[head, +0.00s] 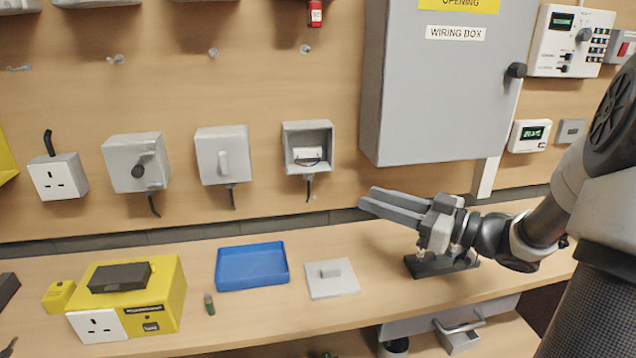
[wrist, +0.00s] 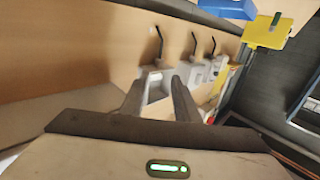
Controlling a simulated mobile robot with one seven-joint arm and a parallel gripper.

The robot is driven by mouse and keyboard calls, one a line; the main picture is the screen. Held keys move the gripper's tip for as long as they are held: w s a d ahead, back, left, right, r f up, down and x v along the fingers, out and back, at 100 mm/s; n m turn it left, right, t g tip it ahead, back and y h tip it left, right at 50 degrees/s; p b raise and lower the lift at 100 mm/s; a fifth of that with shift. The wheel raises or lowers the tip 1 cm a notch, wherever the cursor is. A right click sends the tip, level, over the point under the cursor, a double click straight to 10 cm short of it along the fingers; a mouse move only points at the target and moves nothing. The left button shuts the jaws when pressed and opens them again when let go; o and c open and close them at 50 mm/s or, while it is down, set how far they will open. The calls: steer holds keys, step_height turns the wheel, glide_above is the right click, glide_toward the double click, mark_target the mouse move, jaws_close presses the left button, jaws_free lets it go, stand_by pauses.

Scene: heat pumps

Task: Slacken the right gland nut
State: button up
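My gripper (head: 368,197) is raised above the right part of the bench and points left. Its two fingers are apart with nothing between them; the gap also shows in the wrist view (wrist: 158,90). A black block (head: 440,266) with small metal fittings stands on the bench below my gripper, which partly hides it. The fittings are too small to identify as gland nuts. Grey wall boxes carry black cables at their lower edges; the right one (head: 307,142) is open-fronted. The cable entry beneath it is too small to show a nut clearly. My gripper is apart from these boxes.
A blue tray (head: 252,281), a grey cover plate (head: 332,279) and a yellow box (head: 166,297) with a black block on it sit on the bench. The grey wiring box (head: 440,105) projects from the wall above my gripper.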

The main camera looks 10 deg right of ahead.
mark_target(309, 175)
steer(key=b+x, duration=0.2)
steer(key=x, duration=1.2)
steer(key=shift+w, duration=0.1)
jaws_close()
